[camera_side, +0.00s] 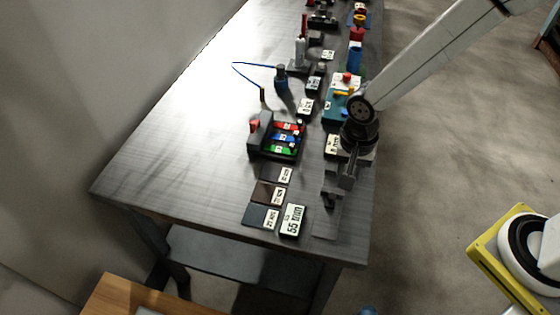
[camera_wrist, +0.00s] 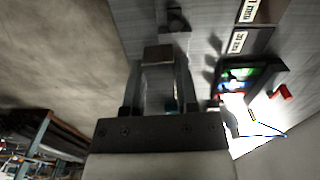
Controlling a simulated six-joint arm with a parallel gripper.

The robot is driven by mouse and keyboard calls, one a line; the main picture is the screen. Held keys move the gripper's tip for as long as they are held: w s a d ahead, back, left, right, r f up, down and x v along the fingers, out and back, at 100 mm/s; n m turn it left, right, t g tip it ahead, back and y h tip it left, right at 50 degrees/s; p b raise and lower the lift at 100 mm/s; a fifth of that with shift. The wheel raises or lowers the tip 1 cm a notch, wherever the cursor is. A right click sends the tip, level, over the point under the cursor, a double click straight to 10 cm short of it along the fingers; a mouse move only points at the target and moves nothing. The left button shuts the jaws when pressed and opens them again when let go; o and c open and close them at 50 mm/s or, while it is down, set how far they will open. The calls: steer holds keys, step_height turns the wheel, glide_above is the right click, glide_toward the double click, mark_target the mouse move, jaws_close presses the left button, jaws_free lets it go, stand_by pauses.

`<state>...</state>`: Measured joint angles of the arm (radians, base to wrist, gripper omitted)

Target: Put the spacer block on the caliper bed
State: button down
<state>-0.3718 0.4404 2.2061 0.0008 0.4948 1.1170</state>
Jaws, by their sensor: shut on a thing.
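My gripper (camera_side: 347,180) points down over the right edge of the table. In the wrist view my gripper (camera_wrist: 160,68) is shut on a grey block, which I take to be the spacer block (camera_wrist: 159,54), between its two fingers. In the side view the fingers hide most of the block. A flat grey strip with a dark upright part, probably the caliper bed (camera_side: 327,222), lies at the table's front right, just below the gripper in the picture. Its dark part (camera_wrist: 175,20) shows at the top of the wrist view, apart from the held block.
A white 55 mm label card (camera_side: 292,220) and several dark labelled tiles (camera_side: 268,192) lie left of the strip. A dark rack with red, blue and green pieces (camera_side: 280,140) stands behind them. More tools crowd the far table. The left tabletop (camera_side: 170,160) is clear.

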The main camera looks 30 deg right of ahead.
steer(key=s+d, duration=0.6)
steer(key=shift+s+d, duration=0.2)
steer(key=shift+s, duration=0.05)
glide_above(333, 185)
steer(key=shift+s+d+f, duration=0.1)
steer(key=shift+f, duration=2.2)
steer(key=shift+s+f, duration=0.1)
steer(key=shift+f, duration=2.2)
steer(key=shift+f, duration=0.1)
steer(key=shift+w+f, duration=0.2)
steer(key=shift+f, duration=1.55)
